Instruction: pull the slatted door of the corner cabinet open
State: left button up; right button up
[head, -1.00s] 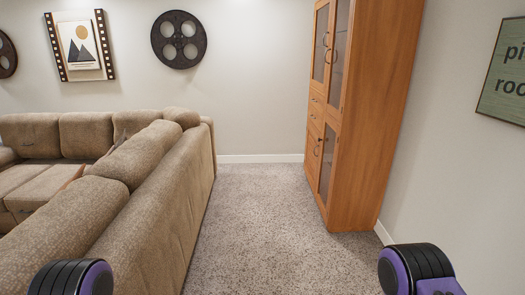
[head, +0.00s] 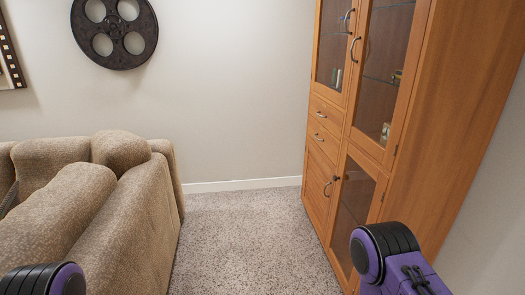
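A tall wooden cabinet (head: 440,140) stands against the right wall, its front facing left. Its upper glass door (head: 387,75) and lower glass door (head: 355,205) look shut. A solid-looking lower door (head: 319,187) is at the far left of its front, also shut, with a dark handle (head: 329,186) near its right edge. I cannot make out slats on any door at this angle. Only purple and black parts of my two arms show at the bottom corners. Both grippers are out of view, and no part of me visibly touches a door handle.
A brown fabric sofa (head: 110,230) fills the lower left. Speckled carpet (head: 235,240) lies clear between sofa and cabinet, up to the back wall. Two drawers (head: 325,122) sit above the solid door. A film-reel decoration (head: 114,30) hangs on the wall.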

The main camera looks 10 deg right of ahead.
aim_at(317, 183)
jog(key=i, duration=2)
jog(key=z, duration=2.25)
jog(key=i, duration=0.5)
jog(key=z, duration=0.05)
